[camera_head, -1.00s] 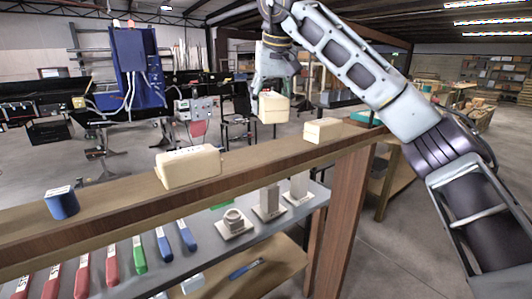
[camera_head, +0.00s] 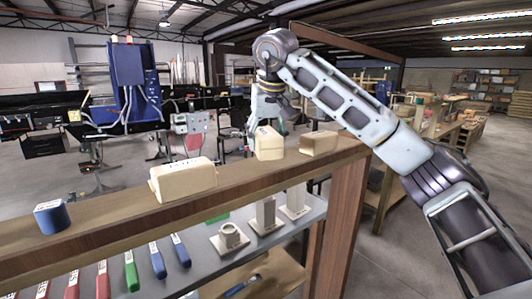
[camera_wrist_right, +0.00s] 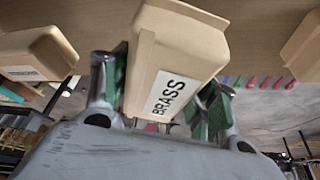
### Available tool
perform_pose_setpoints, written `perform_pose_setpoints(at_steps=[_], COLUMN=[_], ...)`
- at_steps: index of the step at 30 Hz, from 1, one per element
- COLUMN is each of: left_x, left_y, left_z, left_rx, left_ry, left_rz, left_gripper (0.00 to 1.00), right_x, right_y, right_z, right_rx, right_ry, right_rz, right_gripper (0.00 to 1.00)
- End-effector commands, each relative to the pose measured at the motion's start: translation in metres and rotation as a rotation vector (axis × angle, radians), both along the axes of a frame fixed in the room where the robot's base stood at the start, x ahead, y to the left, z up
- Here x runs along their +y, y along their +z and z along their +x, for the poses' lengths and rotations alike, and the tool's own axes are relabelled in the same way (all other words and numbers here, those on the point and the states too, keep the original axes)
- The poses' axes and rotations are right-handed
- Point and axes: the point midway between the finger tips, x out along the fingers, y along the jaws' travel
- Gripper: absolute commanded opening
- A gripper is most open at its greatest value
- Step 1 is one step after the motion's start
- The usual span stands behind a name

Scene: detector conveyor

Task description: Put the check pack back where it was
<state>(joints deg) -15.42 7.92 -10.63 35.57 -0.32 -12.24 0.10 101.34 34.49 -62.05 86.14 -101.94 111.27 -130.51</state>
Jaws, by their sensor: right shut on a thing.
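The cream check pack (camera_head: 268,144) is held by my right gripper (camera_head: 262,124) over the top plank of the wooden shelf (camera_head: 115,216). In the right wrist view the pack (camera_wrist_right: 175,62) bears a white label reading BRASS. The fingers (camera_wrist_right: 160,95) of my right gripper are shut on it, one on each side. The pack is low at the plank, between two similar cream packs. I cannot tell whether its underside touches the wood. My left gripper is not in view.
Cream packs stand on the plank to the left (camera_head: 183,180) and close by on the right (camera_head: 319,143). A grey shelf below (camera_head: 205,262) holds coloured handles and grey blocks.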

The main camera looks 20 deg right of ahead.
Motion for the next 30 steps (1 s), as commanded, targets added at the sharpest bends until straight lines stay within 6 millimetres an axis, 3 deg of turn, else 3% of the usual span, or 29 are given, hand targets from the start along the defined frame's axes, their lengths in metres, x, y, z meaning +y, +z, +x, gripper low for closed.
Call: perform_pose_setpoints(at_steps=[5,11,21,30], left_x=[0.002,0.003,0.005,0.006], left_y=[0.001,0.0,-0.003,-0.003], left_z=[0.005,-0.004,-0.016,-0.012], left_rx=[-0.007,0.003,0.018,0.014], left_ry=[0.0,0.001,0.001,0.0], left_rz=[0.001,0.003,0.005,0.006], left_gripper=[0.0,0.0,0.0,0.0], right_x=[0.0,0.0,0.0,0.0], right_y=[0.001,-0.002,-0.033,-0.037], right_z=[0.0,0.0,0.0,0.0], right_rx=[-0.002,-0.002,-0.001,-0.002], right_ry=[-0.001,-0.001,-0.001,-0.001], right_rz=[0.001,0.0,0.0,0.001], right_gripper=[0.21,0.21,0.21,0.21])
